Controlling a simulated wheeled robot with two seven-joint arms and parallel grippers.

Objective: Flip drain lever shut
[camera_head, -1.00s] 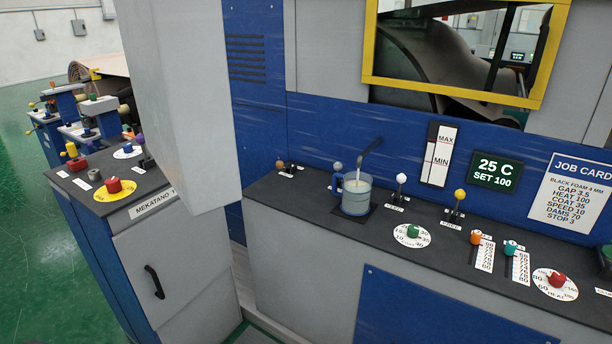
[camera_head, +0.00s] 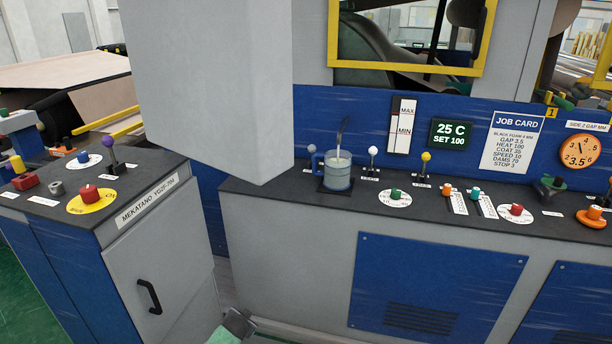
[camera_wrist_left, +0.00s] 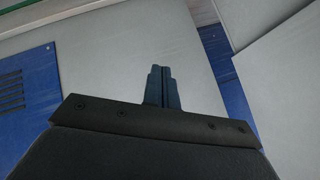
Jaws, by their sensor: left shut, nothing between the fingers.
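I cannot tell which lever is the drain lever, as the small labels are unreadable. Standing on the dark counter (camera_head: 300,205) are a white-knobbed lever (camera_head: 373,152), a yellow-knobbed lever (camera_head: 425,158) and a grey-knobbed lever (camera_head: 311,148) beside the cup. A purple-knobbed lever (camera_head: 108,142) stands on the left console. The brown-knobbed lever at the counter's left end is hidden behind a large pale grey block. My left gripper (camera_wrist_left: 161,72) shows in the left wrist view, shut and empty, with grey and blue panels beyond it. My right gripper is out of view.
The pale grey block (camera_head: 215,80) covers the counter's back left corner. A blue-grey cup (camera_head: 338,176) of pale liquid stands on the counter. Knobs and sliders line the counter to the right. The left console (camera_head: 150,255) stands close, with a narrow gap between.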

